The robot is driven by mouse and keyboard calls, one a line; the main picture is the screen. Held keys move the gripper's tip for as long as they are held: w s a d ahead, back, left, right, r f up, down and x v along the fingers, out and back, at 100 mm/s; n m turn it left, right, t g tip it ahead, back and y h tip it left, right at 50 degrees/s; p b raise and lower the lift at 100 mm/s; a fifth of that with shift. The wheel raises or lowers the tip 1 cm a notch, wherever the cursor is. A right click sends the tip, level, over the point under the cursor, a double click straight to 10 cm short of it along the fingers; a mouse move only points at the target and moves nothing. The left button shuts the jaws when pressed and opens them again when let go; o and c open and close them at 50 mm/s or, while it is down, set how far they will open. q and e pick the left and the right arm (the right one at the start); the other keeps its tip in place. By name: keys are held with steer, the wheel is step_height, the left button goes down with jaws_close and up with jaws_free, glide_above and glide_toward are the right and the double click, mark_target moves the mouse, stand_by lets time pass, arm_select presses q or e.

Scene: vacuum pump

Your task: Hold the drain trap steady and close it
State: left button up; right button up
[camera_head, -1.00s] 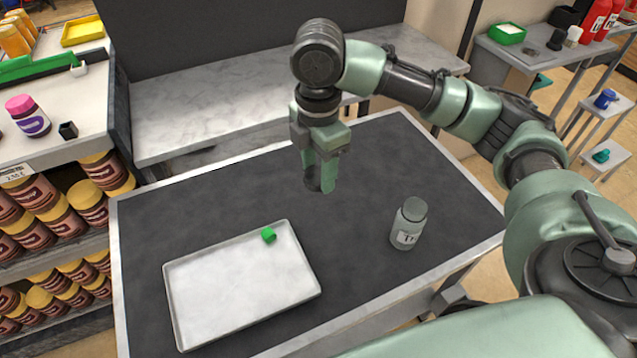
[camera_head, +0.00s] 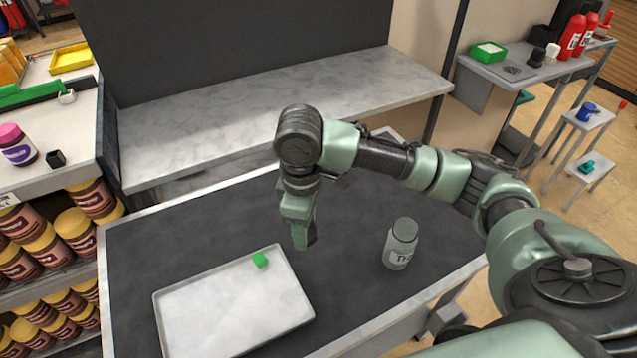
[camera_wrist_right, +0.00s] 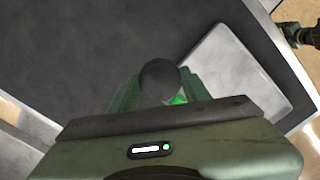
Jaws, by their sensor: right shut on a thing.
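My right gripper (camera_head: 303,238) hangs fingers-down over the dark tabletop, beside the right edge of the tray. In the right wrist view the fingers (camera_wrist_right: 158,88) are shut around a dark, round-topped thing (camera_wrist_right: 160,75). Its lower part is mostly hidden, and I cannot tell whether it is part of the drain trap. A small jar (camera_head: 400,245) with a grey lid and a white label stands upright on the table, to the right of the gripper and apart from it. I cannot tell whether this jar is the drain trap. My left gripper is out of view.
The dark tabletop (camera_head: 190,234) behind the tray is clear. A shelf with several brown, yellow-lidded jars (camera_head: 78,232) stands at the left.

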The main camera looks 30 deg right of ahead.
steer(key=s+f+m, duration=0.1)
steer(key=f+m, duration=0.1)
steer(key=m, duration=0.1)
steer(key=s+a+f+m, duration=0.1)
steer(key=f+m, duration=0.1)
steer(key=m, duration=0.1)
steer(key=f+m, duration=0.3)
steer(key=shift+s+a, duration=0.25)
steer(key=shift+s, duration=0.15)
